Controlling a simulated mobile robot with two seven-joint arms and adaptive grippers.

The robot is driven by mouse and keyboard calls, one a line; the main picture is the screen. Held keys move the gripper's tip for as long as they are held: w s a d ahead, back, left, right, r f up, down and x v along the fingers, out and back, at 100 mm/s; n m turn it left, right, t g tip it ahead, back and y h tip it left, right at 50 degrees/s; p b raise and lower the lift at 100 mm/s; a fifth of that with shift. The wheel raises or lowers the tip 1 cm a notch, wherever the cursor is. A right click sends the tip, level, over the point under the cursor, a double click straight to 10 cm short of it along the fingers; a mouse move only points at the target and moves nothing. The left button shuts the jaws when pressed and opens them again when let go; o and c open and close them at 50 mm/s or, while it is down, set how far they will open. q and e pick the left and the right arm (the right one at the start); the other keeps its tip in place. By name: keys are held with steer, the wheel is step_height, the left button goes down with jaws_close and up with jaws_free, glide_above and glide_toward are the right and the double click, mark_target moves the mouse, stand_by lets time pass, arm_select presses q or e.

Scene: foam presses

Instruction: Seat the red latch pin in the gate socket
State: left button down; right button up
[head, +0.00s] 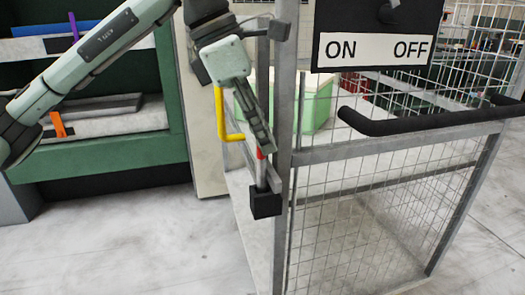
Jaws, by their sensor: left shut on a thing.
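The red latch pin (261,153) is upright, its red upper part at the fingertips of my left gripper (262,146). The left gripper points down and is shut on the pin; its fingers hide the pin's top. The pin's grey shaft runs down to the black gate socket (265,203), a small block on the grey gate post. The shaft's lower end meets the top of the socket in this view; I cannot tell how deep it sits, if at all. My right gripper is not in view.
A yellow handle (220,115) stands just left of the gripper. The mesh gate (375,215) with its black bar (420,122) fills the right. An ON/OFF panel (375,50) hangs above. A green bin (316,108) is behind the post. Floor at lower left is clear.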

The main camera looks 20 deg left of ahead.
mark_target(263, 193)
arm_select(q)
step_height(263, 193, down, 3)
steer(key=shift+r, duration=0.15)
steer(key=shift+f, duration=0.3)
steer(key=shift+f, duration=0.15)
